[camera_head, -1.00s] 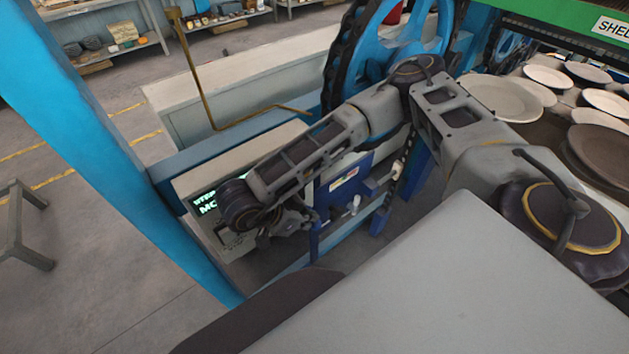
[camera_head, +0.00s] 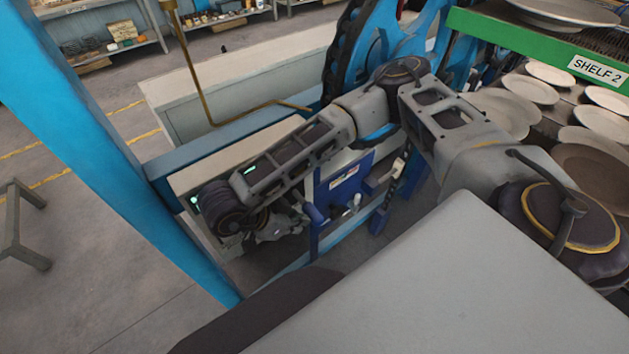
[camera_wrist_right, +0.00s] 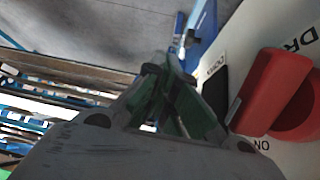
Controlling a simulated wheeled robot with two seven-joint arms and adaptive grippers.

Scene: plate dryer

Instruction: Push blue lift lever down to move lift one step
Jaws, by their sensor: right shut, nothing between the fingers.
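My right gripper (camera_head: 299,218) is beside the blue lift mechanism in the head view, partly hidden by my own wrist. In the right wrist view its green-padded fingers (camera_wrist_right: 175,108) are shut and empty. A blue bar (camera_head: 314,214) stands close by the fingertips, and it may be the lift lever; I cannot tell whether they touch. A blue part (camera_wrist_right: 202,32) also shows beyond the fingertips in the right wrist view. The green lift shelf marked SHELF 2 (camera_head: 540,52) is at upper right. My left gripper is not in view.
A red knob (camera_wrist_right: 275,95) on a white lettered panel (camera_wrist_right: 240,50) sits right of the fingers in the wrist view. Plates (camera_head: 530,88) lie on the shelf surface at right. A brass rod (camera_head: 190,70) and blue post (camera_head: 90,140) stand at left.

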